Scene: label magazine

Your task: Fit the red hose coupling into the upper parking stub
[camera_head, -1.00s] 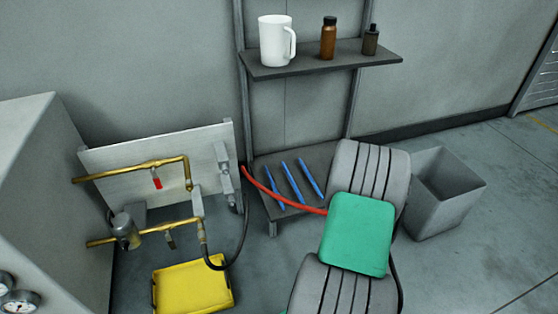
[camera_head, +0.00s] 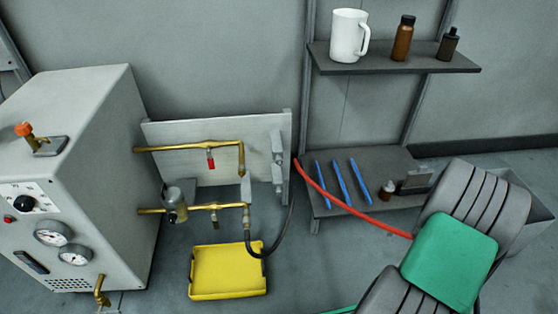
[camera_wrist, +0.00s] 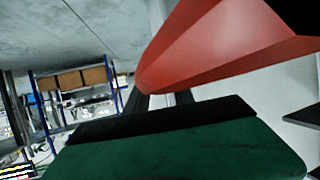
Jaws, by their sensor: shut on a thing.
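The red hose (camera_head: 350,202) runs from the right edge of the pale panel (camera_head: 215,136) to behind my green arm link. In the wrist view a large red piece (camera_wrist: 215,50), which I take as the hose coupling, lies close to the lens at my dark gripper fingers (camera_wrist: 160,98). My gripper is shut on it; the grip itself is partly covered. In the head view my gripper and the coupling are hidden behind my arm. Two grey fittings sit at the panel's right side; the upper one (camera_head: 277,143) appears to be the upper parking stub. It looks empty, well left of my arm.
Brass pipes (camera_head: 190,149) and a black hose (camera_head: 287,222) are at the panel. A yellow tray (camera_head: 228,270) lies below. A low shelf (camera_head: 395,202) holds blue sticks and a small bottle; an upper shelf (camera_head: 385,60) holds a jug (camera_head: 346,36) and bottles. A grey cabinet (camera_head: 85,170) stands left.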

